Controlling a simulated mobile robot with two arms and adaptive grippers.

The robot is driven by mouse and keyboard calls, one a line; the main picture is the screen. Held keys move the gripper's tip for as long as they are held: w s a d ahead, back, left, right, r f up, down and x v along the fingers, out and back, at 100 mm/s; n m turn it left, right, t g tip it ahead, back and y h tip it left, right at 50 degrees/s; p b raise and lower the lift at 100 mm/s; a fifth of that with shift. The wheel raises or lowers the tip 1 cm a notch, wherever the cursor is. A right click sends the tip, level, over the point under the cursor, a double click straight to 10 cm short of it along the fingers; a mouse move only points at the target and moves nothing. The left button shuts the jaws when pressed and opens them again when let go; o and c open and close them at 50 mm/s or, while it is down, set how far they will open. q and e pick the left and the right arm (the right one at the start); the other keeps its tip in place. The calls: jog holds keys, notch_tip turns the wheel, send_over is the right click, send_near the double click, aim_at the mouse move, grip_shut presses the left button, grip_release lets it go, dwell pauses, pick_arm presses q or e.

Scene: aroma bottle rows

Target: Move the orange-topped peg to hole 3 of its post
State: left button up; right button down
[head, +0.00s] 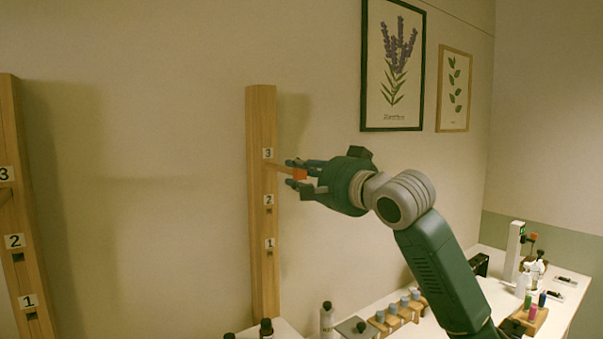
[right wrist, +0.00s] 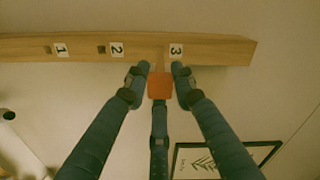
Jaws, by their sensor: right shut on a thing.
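The orange-topped peg (head: 300,174) is a light wooden rod with an orange end, and the orange end also shows in the right wrist view (right wrist: 160,86). My right gripper (head: 296,173) is shut on the peg near its orange end, with fingers on both sides of it in the right wrist view (right wrist: 159,80). The rod reaches to the middle wooden post (head: 262,120) just below label 3 (head: 268,153). Whether its tip is inside hole 3 cannot be told. Holes 2 and 1 of this post look empty. My left gripper is not in view.
A second numbered wooden post (head: 12,130) stands at the far left. A white table (head: 490,290) at the lower right bears a rack with blue-topped bottles (head: 398,314) and other bottles. Framed pictures (head: 393,65) hang on the wall behind my right arm.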

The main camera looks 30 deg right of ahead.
jog(key=shift+w, duration=0.1)
jog(key=c, duration=1.4)
grip_release()
jog(key=shift+o, duration=0.2)
jog(key=s, duration=1.2)
jog(key=shift+d, duration=0.35)
